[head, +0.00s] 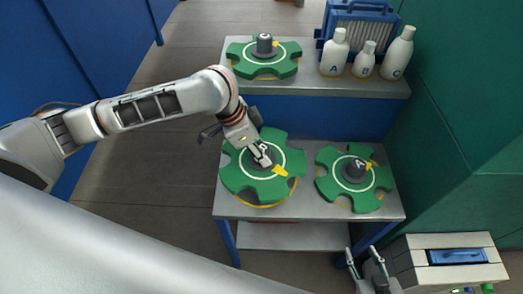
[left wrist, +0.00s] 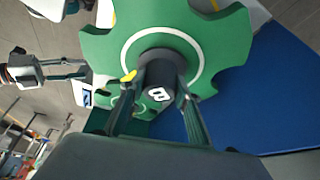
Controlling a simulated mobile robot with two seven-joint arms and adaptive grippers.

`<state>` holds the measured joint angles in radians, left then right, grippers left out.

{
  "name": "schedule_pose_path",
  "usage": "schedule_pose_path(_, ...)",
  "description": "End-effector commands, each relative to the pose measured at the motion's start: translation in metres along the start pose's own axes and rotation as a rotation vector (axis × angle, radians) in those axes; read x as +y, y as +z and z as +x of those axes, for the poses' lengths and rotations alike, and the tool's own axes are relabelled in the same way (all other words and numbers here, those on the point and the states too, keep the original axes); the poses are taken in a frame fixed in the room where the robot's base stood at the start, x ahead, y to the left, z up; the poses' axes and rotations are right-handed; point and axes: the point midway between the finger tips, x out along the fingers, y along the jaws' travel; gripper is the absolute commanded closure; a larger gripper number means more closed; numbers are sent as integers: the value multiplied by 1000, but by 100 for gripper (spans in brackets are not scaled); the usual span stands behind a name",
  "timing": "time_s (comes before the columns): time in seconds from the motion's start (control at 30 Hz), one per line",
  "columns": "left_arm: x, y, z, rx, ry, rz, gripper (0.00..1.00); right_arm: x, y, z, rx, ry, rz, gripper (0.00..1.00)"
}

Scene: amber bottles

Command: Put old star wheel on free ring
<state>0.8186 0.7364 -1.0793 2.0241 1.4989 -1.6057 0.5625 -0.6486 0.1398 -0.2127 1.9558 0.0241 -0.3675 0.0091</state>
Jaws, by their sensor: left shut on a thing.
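Three green star wheels show in the head view. The star wheel with the hub marked B (head: 238,178) is at the left of the grey table. My left gripper (head: 262,158) is shut on its dark hub, also seen in the left wrist view (left wrist: 161,70). A yellow edge shows under this wheel; I cannot tell whether it touches the table. The wheel marked A (head: 337,188) sits at the right on a yellow ring. A third wheel (head: 245,62) sits on the back shelf, yellow showing beneath. No bare ring is visible. My right gripper (head: 363,254) is open and empty at the front right.
White bottles A (head: 334,55), B (head: 364,62) and C (head: 397,55) stand on the back shelf (head: 310,84), beside a blue crate (head: 355,25). A pale box with a blue handle (head: 456,257) stands at the front right. A green wall closes the right side.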

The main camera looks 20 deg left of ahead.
Motion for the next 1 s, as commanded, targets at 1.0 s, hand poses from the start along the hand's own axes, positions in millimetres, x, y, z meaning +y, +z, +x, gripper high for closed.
schedule_pose_path(1.0, -1, 19, 50, 5, -2, 0, 98, -4, 25, 12, -11, -3, 4, 60)
